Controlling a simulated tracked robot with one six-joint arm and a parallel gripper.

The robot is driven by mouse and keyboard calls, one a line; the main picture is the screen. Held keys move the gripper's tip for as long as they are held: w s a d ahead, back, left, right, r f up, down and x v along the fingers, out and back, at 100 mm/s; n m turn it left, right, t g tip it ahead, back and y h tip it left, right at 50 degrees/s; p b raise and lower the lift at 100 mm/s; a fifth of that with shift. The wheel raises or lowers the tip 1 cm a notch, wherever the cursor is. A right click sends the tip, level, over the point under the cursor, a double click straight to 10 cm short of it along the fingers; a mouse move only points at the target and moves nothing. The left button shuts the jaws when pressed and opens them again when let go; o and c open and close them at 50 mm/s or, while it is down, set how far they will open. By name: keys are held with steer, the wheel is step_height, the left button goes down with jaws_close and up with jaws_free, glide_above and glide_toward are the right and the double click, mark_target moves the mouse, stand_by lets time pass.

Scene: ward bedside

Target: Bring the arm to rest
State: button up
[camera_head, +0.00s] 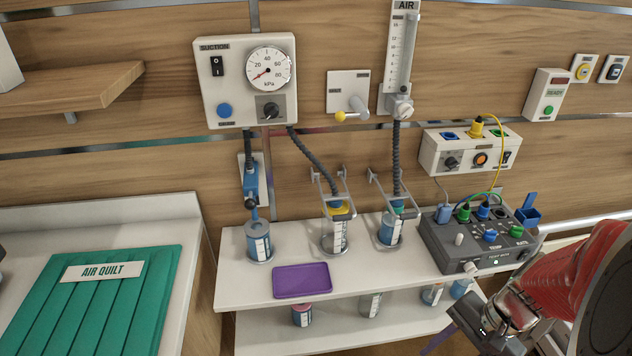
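My arm (568,285), with a red ribbed sleeve, comes in from the lower right corner. My gripper (468,328) is at its end, low in the picture, in front of the shelf's right part and below the grey test box (470,262). Its dark fingers are small and partly turned away, so I cannot tell whether they are open or shut. I see nothing clearly held in them.
A white shelf (345,282) bears canisters and a purple tray (302,281); more jars stand on a lower shelf. A suction unit (214,97) and other panels hang on the wall. A green air quilt (98,310) lies at the left.

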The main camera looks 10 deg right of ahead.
steer(key=w+a+r+n+t+h, duration=0.2)
steer(key=a+r+n, duration=0.4)
steer(key=r, duration=0.2)
steer(key=w+a+r+n+t+h, duration=0.2)
steer(key=a+r+n, duration=0.4)
steer(key=r, duration=0.3)
steer(key=shift+w+a+r+t, duration=0.15)
steer(key=shift+a+r+t, duration=0.1)
steer(key=shift+a+t, duration=0.25)
steer(key=shift+d, duration=0.1)
